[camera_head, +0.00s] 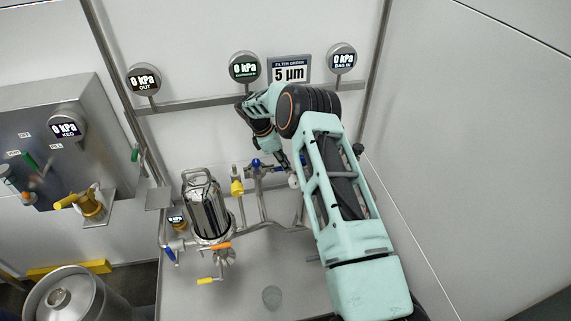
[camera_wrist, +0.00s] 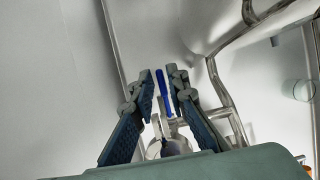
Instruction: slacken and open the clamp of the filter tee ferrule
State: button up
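My gripper (camera_head: 286,164) is at the pipework on the back wall, right of the polished steel filter housing (camera_head: 205,208). In the wrist view my gripper (camera_wrist: 163,78) has its two fingers apart. A blue handle (camera_wrist: 163,92) shows in the gap between them; I cannot tell whether either finger touches it. A shiny metal fitting (camera_wrist: 168,147) lies below the handle, partly hidden by the fingers and gripper body. I cannot make out the clamp of the filter tee ferrule for certain in either view.
Steel pipes (camera_wrist: 225,95) run close to the right finger. A yellow-handled valve (camera_head: 237,187) and a blue-handled valve (camera_head: 257,163) stand left of my gripper. An orange handle (camera_head: 221,245) sits at the housing's base. The tray surface (camera_head: 290,265) in front is mostly clear.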

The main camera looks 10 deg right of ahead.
grip_shut()
jog(key=shift+f+m+b, duration=0.1)
jog(key=shift+m+b, duration=0.2)
jog(key=shift+b, duration=0.15)
jog(key=s+a+m+g+y+b, duration=0.4)
jog(key=m+b, duration=0.3)
jog(key=m, duration=1.1)
jog(key=shift+s+a+g+y, duration=0.3)
jog(key=shift+a+y, duration=0.1)
jog(key=shift+a, duration=0.15)
jog(key=shift+m, duration=0.3)
